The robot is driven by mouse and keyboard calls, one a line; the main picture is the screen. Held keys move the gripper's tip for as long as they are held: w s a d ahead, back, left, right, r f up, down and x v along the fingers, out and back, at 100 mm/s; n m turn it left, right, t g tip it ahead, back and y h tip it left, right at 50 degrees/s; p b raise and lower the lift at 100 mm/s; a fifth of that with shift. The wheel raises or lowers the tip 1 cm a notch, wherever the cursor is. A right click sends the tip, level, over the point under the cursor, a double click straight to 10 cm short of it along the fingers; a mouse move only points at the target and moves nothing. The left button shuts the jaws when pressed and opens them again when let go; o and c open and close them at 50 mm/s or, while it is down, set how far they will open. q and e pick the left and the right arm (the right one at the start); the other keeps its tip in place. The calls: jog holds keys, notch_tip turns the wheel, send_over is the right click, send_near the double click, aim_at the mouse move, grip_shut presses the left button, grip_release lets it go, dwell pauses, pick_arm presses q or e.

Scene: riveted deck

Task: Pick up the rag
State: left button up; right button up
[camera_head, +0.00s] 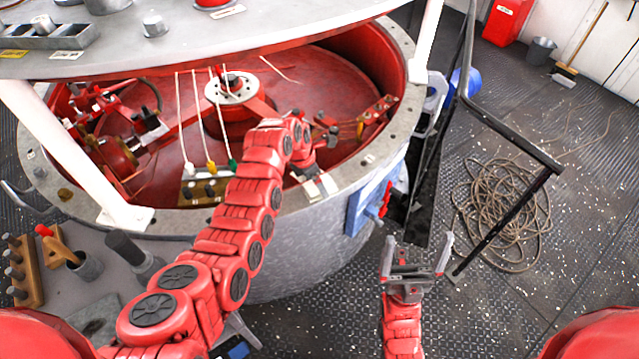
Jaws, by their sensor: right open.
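I cannot make out a rag with certainty. A grey, crumpled-looking patch (92,318) at the lower left, on the grey surface beside the vat, may be cloth. My right gripper (417,252) points up the picture at lower centre right. Its two grey fingers are spread, with nothing between them, over the dark floor right of the vat. My left arm crosses the front of the vat. Its gripper (316,186) seems to be at the vat's front rim, small and partly hidden by the arm, so its jaws are unclear.
The round vat (285,262) with a red interior fills the centre, under a grey top (220,42) on white posts. A dark metal rail (508,137) stands at right. Coiled rope (500,212), a bucket (540,52) and a broom (565,72) are on the floor. Wooden-handled tools (60,247) are at left.

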pick_arm(q)
jog(key=shift+d+f, duration=0.15)
jog(key=shift+f, duration=0.5)
jog(key=shift+f, duration=0.3)
dwell(0.3)
jog(key=c, duration=1.2)
jog(key=shift+c, duration=0.2)
